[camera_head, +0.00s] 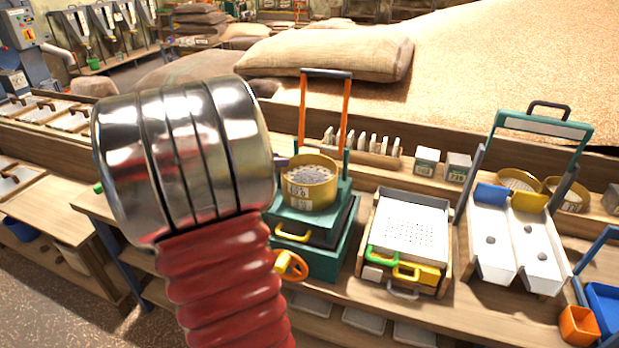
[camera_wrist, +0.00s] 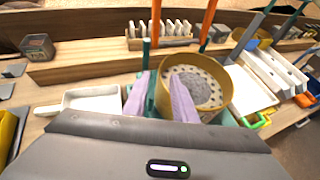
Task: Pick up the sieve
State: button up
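A round brass-yellow sieve (camera_head: 312,188) with a paper label sits upright on a green machine (camera_head: 322,236) with orange uprights. In the wrist view the sieve (camera_wrist: 222,98) has a pale perforated floor with a grey heap of grains on it. My gripper (camera_wrist: 163,82) is open, its two purple fingers apart at the sieve's left side. The left finger is outside the wall; the right finger overlaps the bowl and near rim. I cannot tell whether either touches it. In the head view my arm hides most of the gripper; a bit of purple shows left of the sieve.
Two orange uprights with a crossbar (camera_head: 327,74) rise behind the sieve. A white perforated tray (camera_head: 410,225) and a white two-channel chute (camera_head: 515,243) stand to the right. More brass sieves (camera_head: 567,194) lie farther right. A wooden rack of white cards (camera_head: 360,150) is behind.

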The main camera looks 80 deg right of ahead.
aim_at(309, 175)
jog(key=shift+x, duration=2.3)
jog(key=shift+s+a, duration=0.1)
jog(key=shift+c, duration=0.4)
jog(key=shift+f, duration=0.1)
grip_shut()
